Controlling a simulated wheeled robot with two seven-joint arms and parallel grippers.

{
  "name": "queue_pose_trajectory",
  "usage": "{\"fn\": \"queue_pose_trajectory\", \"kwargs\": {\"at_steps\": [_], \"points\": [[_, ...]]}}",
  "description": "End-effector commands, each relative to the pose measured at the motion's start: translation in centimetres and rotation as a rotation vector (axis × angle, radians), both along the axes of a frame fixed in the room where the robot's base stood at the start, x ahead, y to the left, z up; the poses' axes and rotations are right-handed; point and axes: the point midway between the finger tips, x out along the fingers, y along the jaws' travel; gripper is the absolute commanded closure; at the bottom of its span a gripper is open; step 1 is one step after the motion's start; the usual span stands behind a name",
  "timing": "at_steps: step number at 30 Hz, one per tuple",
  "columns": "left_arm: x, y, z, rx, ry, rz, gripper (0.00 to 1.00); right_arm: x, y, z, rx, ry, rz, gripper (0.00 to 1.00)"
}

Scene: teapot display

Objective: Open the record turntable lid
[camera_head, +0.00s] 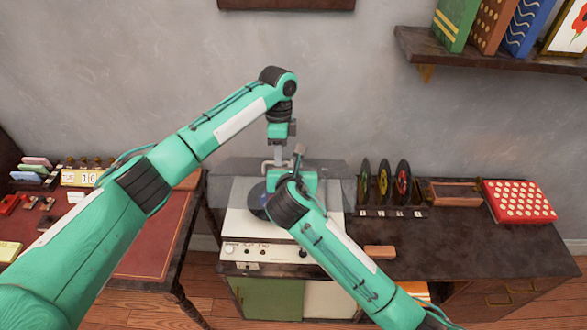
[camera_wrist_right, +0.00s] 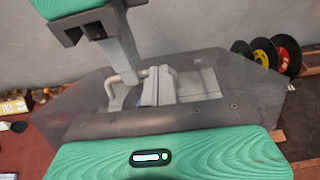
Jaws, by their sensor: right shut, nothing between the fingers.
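The record turntable (camera_head: 240,222) is a white box on the dark cabinet, with knobs on its front and part of a dark record showing. Its smoky see-through lid (camera_head: 232,170) stands raised at the back of the box; it fills the middle of the right wrist view (camera_wrist_right: 240,100). My left gripper (camera_head: 279,158) points down at the lid from above; whether its fingers touch it or hold it I cannot tell. My right gripper (camera_head: 299,152) is shut and empty, close to the left one at the lid. My right forearm hides part of the deck.
Upright records in a rack (camera_head: 383,185), a wooden box (camera_head: 455,193) and a red dotted box (camera_head: 518,202) stand to the right. A small wooden block (camera_head: 379,252) lies near the front. A red-topped desk (camera_head: 150,245) is at left. A bookshelf (camera_head: 490,52) hangs upper right.

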Motion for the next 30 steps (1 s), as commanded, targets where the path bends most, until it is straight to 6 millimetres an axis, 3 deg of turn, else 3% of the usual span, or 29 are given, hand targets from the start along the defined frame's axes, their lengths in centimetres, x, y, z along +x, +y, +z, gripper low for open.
{"fn": "queue_pose_trajectory", "kwargs": {"at_steps": [24, 30], "points": [[0.1, -0.2, 0.5, -0.004, -0.004, -0.003, 0.69, 0.0, 0.0, 0.0, -0.001, 0.0, -0.001, 1.0], [0.4, -0.2, 2.6, -0.005, -0.005, -0.003, 0.69, 0.0, 0.0, 0.1, -0.001, 0.0, -0.001, 1.0]]}}
